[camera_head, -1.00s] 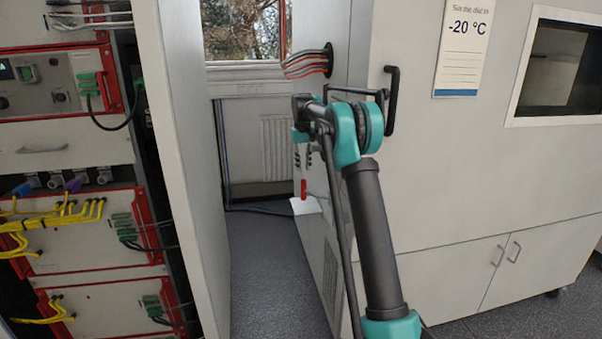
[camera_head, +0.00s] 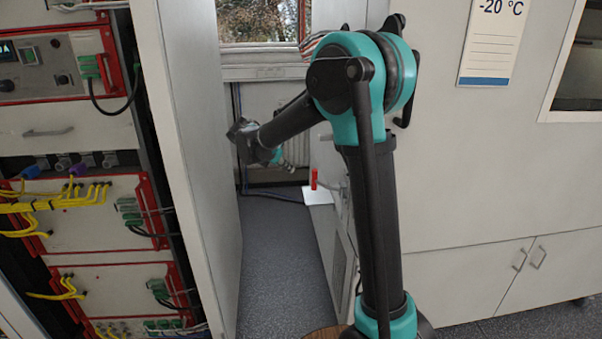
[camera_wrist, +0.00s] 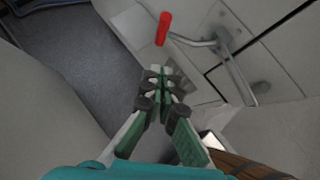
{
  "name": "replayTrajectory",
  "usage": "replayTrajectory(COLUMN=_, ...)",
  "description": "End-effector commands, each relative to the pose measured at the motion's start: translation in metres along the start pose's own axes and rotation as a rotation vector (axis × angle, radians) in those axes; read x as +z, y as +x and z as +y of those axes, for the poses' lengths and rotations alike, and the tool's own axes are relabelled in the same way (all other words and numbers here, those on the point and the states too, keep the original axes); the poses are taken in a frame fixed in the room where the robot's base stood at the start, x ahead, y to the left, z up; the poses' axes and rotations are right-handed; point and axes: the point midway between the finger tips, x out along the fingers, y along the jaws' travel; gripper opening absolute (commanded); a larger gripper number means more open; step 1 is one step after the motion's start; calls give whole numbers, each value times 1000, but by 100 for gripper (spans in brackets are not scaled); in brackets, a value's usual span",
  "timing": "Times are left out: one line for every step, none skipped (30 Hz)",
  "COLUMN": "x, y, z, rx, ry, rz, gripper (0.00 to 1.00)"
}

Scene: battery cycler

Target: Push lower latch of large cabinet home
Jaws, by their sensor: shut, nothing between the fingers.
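The large cabinet (camera_head: 450,180) is the pale one on the right with a "-20 °C" sheet. A latch with a red grip (camera_head: 313,178) stands out from its narrow side, low down. In the wrist view the red grip (camera_wrist: 163,28) sits at the end of a bent metal lever (camera_wrist: 205,43) on the cabinet's pale face. My gripper (camera_wrist: 160,75) is shut and empty, with its tips below the red grip in the picture and apart from it.
A tall pale panel (camera_head: 190,150) walls the gap on the left. Beyond it stands a rack (camera_head: 75,220) with yellow and green cables. A black handle (camera_head: 405,105) is on the cabinet front, partly behind my arm. The dark floor (camera_head: 275,270) in the gap is clear.

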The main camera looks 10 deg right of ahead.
Motion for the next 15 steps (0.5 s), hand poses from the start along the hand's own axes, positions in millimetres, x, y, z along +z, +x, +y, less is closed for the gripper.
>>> replayTrajectory(x=0, y=3, z=0, rx=0, ry=-5, rz=-2, gripper=0)
replayTrajectory(x=0, y=5, z=0, rx=0, ry=-6, rz=-2, gripper=0)
replayTrajectory(x=0, y=9, z=0, rx=0, ry=-6, rz=-2, gripper=0)
replayTrajectory(x=0, y=13, z=0, rx=0, ry=-5, rz=-2, gripper=0)
replayTrajectory(x=0, y=18, z=0, rx=0, ry=-4, rz=-2, gripper=0)
replayTrajectory(x=0, y=24, z=0, rx=-1, ry=-3, rz=-2, gripper=0)
replayTrajectory(x=1, y=30, z=0, rx=-1, ry=-2, rz=-1, gripper=0)
replayTrajectory(x=1, y=35, z=0, rx=-2, ry=-2, rz=-1, gripper=0)
replayTrajectory(x=0, y=44, z=0, rx=-2, ry=-2, rz=-1, gripper=0)
replayTrajectory(x=1, y=50, z=0, rx=-2, ry=-2, rz=-1, gripper=0)
replayTrajectory(x=1, y=56, z=0, rx=-1, ry=-2, rz=-1, gripper=0)
replayTrajectory(x=1, y=64, z=0, rx=-1, ry=-2, rz=-1, gripper=0)
replayTrajectory(x=1, y=70, z=0, rx=-1, ry=-1, rz=-1, gripper=0)
replayTrajectory(x=1, y=75, z=0, rx=-2, ry=-1, rz=-1, gripper=0)
replayTrajectory(x=1, y=84, z=0, rx=-2, ry=-1, rz=-1, gripper=0)
